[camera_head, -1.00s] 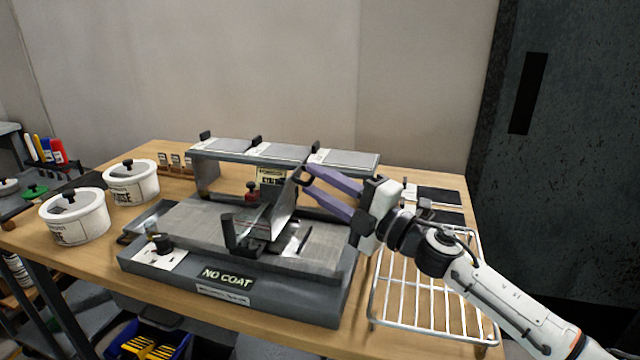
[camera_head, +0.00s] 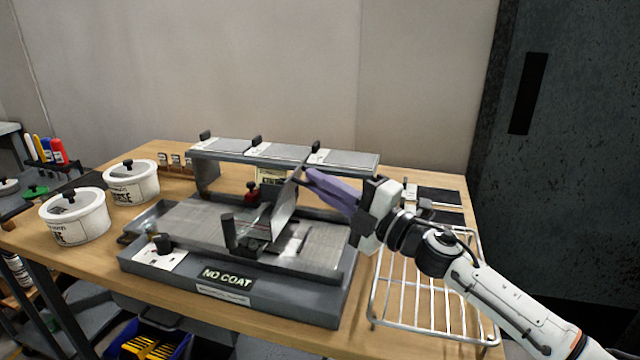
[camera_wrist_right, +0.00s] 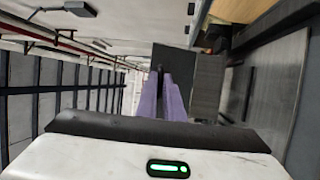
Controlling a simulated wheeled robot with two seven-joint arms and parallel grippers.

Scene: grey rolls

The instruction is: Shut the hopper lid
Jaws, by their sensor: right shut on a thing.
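The hopper lid (camera_head: 287,208) is a grey metal plate standing steeply tilted open above the middle of the grey "NO COAT" machine (camera_head: 236,288). My right gripper (camera_head: 308,174) reaches in from the right with purple fingers. It is shut on the lid at its upper edge; the exact grip spot is small in the head view. The right wrist view shows the fingers (camera_wrist_right: 167,92) close together against a dark part of the lid (camera_wrist_right: 178,60). The hopper under the lid is partly hidden by it. My left gripper is out of view.
A raised shelf with several grey panels (camera_head: 285,152) stands behind the machine. A red knob (camera_head: 252,188) sits near the lid. A wire rack (camera_head: 425,290) lies to the right, under my right arm. Two white lidded pots (camera_head: 75,222) stand left.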

